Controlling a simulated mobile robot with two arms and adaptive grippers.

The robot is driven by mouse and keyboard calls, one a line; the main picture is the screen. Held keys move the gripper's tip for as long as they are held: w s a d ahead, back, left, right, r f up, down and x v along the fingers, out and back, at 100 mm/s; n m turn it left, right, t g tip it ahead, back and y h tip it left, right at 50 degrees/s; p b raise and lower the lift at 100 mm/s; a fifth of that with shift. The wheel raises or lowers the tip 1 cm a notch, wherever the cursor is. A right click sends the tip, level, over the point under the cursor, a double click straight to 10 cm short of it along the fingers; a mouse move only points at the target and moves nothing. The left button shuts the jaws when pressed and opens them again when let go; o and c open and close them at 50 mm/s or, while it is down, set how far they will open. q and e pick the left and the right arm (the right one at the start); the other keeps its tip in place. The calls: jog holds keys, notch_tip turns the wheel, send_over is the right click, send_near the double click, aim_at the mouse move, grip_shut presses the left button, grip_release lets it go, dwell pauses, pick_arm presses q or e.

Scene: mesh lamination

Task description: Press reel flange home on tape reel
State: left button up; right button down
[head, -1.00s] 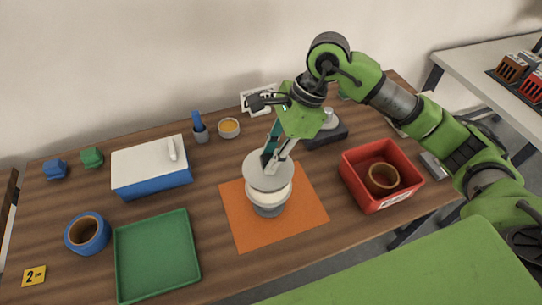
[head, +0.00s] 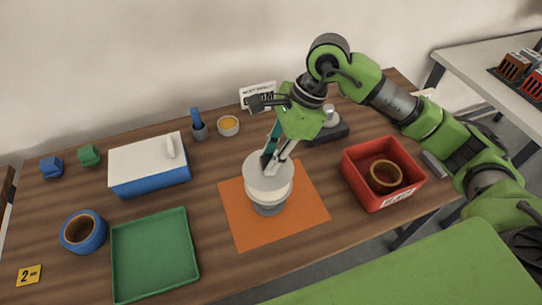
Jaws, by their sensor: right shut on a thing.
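The tape reel (head: 268,190) is a white roll with a grey base, upright on an orange mat (head: 312,215) at the middle of the table. The reel flange (head: 262,177) is a flat light grey disc at the top of the reel. My right gripper (head: 271,160) reaches down from the upper right and is shut on the flange near its far edge. The flange covers the reel's top, and I cannot tell whether it is fully seated. My left gripper is not in view.
A green tray (head: 155,255), a blue tape roll (head: 83,231) and a blue box with white lid (head: 150,165) stand on the left. A red bin (head: 382,175) holding a brown ring is on the right. A small orange-filled bowl (head: 228,126) is behind.

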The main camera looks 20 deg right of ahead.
jog(key=shift+f, duration=0.15)
jog(key=shift+r, duration=0.25)
jog(key=shift+r, duration=0.55)
jog(key=shift+r+p, duration=0.15)
jog(key=shift+p, duration=0.15)
jog(key=shift+b, duration=0.5)
dwell(0.9)
jog(key=shift+b, duration=0.6)
dwell(0.6)
jog(key=shift+f+b, duration=0.9)
jog(key=shift+f, duration=0.05)
